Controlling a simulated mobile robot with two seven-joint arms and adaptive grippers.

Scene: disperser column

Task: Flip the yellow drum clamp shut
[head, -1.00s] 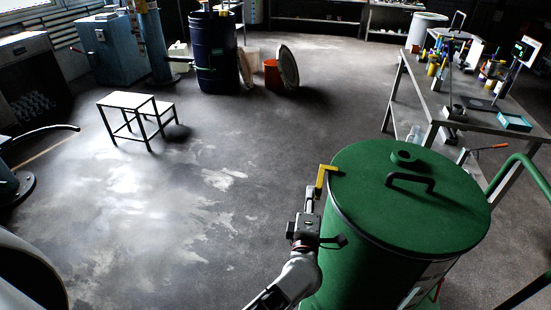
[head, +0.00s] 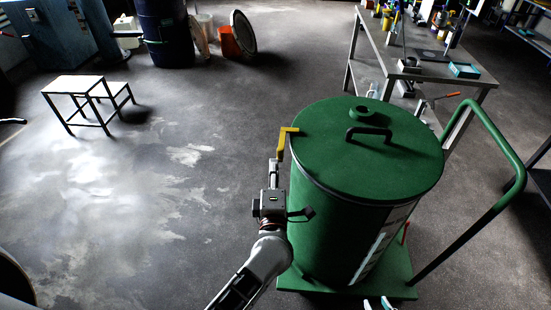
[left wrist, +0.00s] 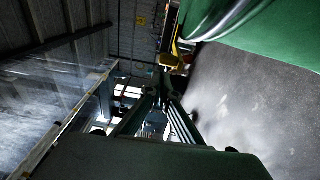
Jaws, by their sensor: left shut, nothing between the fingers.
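The yellow drum clamp (head: 283,143) is an L-shaped piece at the left rim of the green drum (head: 335,225). Its short arm reaches toward the drum's lid (head: 368,150), and its other arm hangs down outside the rim. My left gripper (head: 275,163) is shut and empty, just below the clamp beside the drum wall; I cannot tell if it touches the clamp. In the left wrist view, yellow parts (left wrist: 168,60) show just past the left fingertips (left wrist: 160,76), beside the drum's rim. Two pale prongs at the head view's bottom edge may be my right gripper (head: 380,303).
The drum stands on a green cart (head: 400,287) with a tubular handle (head: 510,160) at right. A workbench (head: 430,75) stands behind it. A white step stool (head: 75,86) stands at left. The floor between is clear.

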